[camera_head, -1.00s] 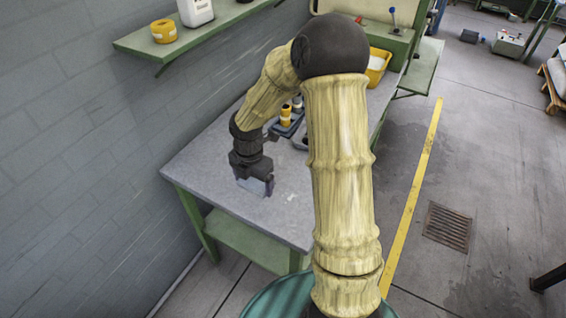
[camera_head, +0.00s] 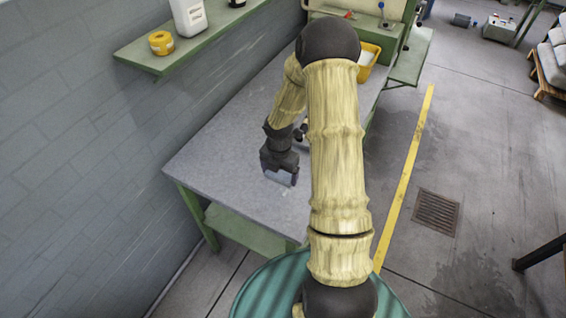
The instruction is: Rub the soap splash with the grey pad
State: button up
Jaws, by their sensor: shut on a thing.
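My gripper (camera_head: 281,172) is over the front part of the grey workbench top (camera_head: 225,160), pointing down. It is shut on the grey pad (camera_head: 279,178), a small blue-grey block at or just above the surface; I cannot tell if it touches. A faint pale mark, likely the soap splash (camera_head: 285,192), shows on the bench top just in front of the pad. My arm hides part of the bench behind and to the right of it.
A green wall shelf (camera_head: 190,47) holds a white jug (camera_head: 188,17) and a yellow roll (camera_head: 162,43). A yellow bin (camera_head: 368,60) stands at the bench's far end. The bench top left of my gripper is clear.

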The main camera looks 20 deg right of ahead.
jog(key=shift+s+d, duration=0.2)
jog(key=shift+d, duration=0.35)
jog(key=shift+d+f, duration=0.15)
jog(key=shift+w, duration=0.15)
jog(key=shift+f, duration=0.15)
